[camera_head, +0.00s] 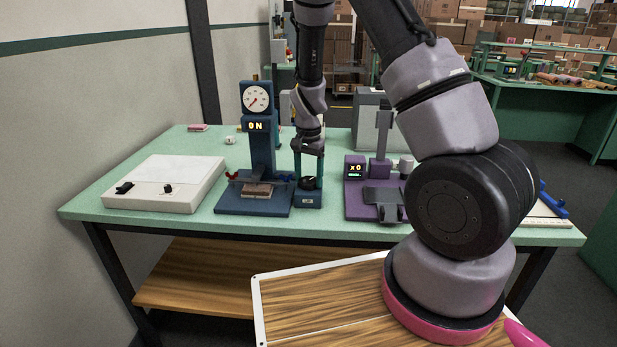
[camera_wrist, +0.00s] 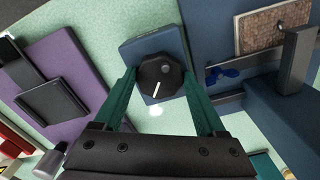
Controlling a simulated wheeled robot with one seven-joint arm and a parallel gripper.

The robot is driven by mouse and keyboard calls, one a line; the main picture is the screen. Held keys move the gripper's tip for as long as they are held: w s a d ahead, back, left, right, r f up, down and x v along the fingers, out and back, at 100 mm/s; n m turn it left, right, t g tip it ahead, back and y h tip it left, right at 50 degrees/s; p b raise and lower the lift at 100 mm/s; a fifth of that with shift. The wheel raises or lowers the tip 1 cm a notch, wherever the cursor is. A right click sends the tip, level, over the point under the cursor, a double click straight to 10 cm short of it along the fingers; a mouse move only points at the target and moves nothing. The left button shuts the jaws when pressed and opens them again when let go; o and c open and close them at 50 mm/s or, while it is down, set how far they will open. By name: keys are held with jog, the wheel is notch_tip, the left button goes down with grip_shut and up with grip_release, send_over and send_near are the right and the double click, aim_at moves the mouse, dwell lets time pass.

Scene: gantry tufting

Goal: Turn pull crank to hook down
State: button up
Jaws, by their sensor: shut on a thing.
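A round black knob (camera_wrist: 163,72) with a white pointer line sits on top of a small blue box (camera_head: 308,199). In the wrist view the pointer line points toward the bottom, slightly left. My gripper (camera_wrist: 157,82) is shut on the knob, with one green finger on each side of it. In the head view my gripper (camera_head: 308,171) comes down upright onto the box, and its fingers partly hide the knob. Left of the box stands a blue gauge stand (camera_head: 262,150) with a white dial (camera_head: 256,98) and a lit "ON" display (camera_head: 256,126). I see no separate part clearly shaped as a hook.
A purple device (camera_head: 355,198) with an "x0" display stands just right of the box. A white panel (camera_head: 165,184) lies on the left of the green table (camera_head: 120,180). A blue winged handle (camera_wrist: 222,75) is close beside the box. My arm hides the table's right part.

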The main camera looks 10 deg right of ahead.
aim_at(309, 180)
jog(key=n, duration=0.4)
jog(key=shift+d, duration=0.1)
jog(key=shift+n, duration=1.6)
jog(key=o, duration=1.3)
jog(key=shift+r, duration=0.15)
notch_tip(309, 180, up, 11)
jog(key=shift+f, duration=0.2)
jog(key=shift+r, duration=0.1)
